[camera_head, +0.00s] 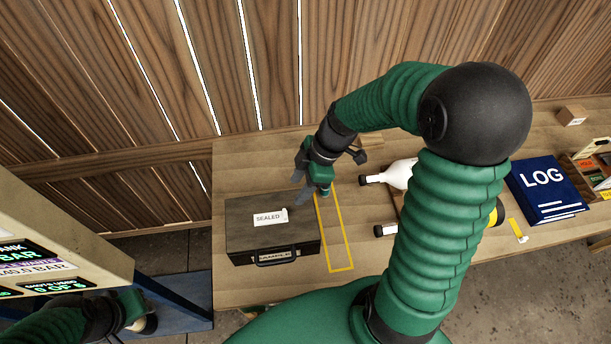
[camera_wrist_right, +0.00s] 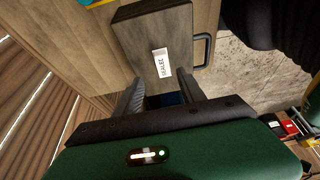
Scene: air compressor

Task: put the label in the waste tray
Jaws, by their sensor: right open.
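The white label (camera_head: 270,217) reads SEALED and lies on the lid of a dark wooden case (camera_head: 245,238) at the left end of the bench. In the right wrist view the label (camera_wrist_right: 161,62) sits just beyond my fingertips. My right gripper (camera_head: 312,190) is open and empty, above the case's back right corner and apart from the label. My left gripper (camera_head: 143,322) is low at the left edge, beside the panel, and its fingers are not clear. I cannot identify a waste tray with certainty.
A yellow outlined rectangle (camera_head: 348,269) is right of the case. White bottles (camera_head: 400,174), a blue LOG book (camera_head: 546,190), a small box (camera_head: 572,115) and a wooden organiser (camera_head: 583,167) are farther right. A display panel (camera_head: 60,240) stands at left. My right arm hides part of the bench.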

